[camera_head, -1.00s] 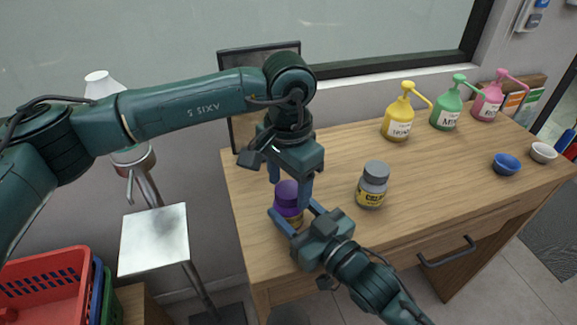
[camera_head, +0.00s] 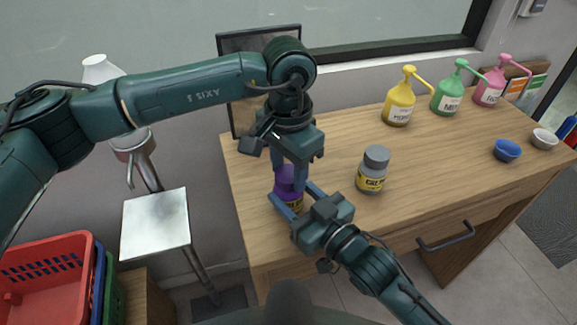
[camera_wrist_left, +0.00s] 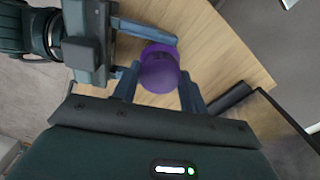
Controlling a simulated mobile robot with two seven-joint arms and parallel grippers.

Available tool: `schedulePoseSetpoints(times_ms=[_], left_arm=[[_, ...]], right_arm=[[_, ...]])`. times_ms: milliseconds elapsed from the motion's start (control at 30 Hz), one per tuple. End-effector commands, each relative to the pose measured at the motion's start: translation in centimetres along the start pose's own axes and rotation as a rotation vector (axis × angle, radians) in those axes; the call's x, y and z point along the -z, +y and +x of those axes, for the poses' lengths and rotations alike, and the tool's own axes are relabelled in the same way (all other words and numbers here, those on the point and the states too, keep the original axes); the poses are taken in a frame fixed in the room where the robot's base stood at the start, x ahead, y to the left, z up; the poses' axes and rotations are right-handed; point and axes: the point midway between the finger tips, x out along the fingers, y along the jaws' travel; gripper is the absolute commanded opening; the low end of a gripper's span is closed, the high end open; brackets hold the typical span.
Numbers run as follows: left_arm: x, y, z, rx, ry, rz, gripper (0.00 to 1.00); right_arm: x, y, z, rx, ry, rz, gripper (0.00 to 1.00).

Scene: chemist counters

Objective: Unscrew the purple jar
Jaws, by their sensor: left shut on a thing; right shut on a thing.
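The purple jar has a purple lid (camera_head: 286,186) and a body with a yellow label, and stands upright near the left front edge of the wooden counter. My left gripper (camera_head: 288,176) points down from above, shut on the lid with a finger on each side. In the left wrist view the round lid (camera_wrist_left: 160,68) shows between the left fingers (camera_wrist_left: 158,92). My right gripper (camera_head: 298,200) reaches in from the lower right, low over the counter, shut on the jar's body. Its fingers hide much of the body.
A grey jar (camera_head: 371,170) stands right of the purple jar on the counter (camera_head: 335,140). Yellow (camera_head: 399,103), green (camera_head: 447,98) and pink (camera_head: 489,93) pump bottles stand at the back. Blue (camera_head: 507,151) and white (camera_head: 544,139) bowls sit at the right.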

Motion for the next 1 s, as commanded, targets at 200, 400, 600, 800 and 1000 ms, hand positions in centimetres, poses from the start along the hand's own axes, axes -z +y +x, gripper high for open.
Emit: schedulePoseSetpoints(times_ms=[200, 400, 600, 800, 1000], left_arm=[[0.00, -0.05, -0.08, 0.002, 0.001, -0.307, 0.16], [-0.01, -0.06, -0.14, 0.003, 0.001, -0.749, 0.16], [-0.01, -0.05, -0.19, 0.003, 0.001, -1.190, 0.16], [-0.01, -0.03, -0.25, 0.003, 0.001, -1.632, 0.16], [0.00, -0.01, -0.30, 0.003, 0.000, -2.073, 0.16]], right_arm=[[-0.05, 0.00, -0.01, 0.000, -0.001, 0.000, 0.00], [-0.05, 0.00, -0.01, 0.000, -0.001, 0.000, 0.00], [-0.05, 0.00, -0.01, 0.000, -0.001, 0.000, 0.00], [-0.06, 0.01, -0.01, 0.000, -0.001, 0.001, 0.00], [-0.06, 0.02, -0.01, 0.000, -0.002, 0.001, 0.00]])
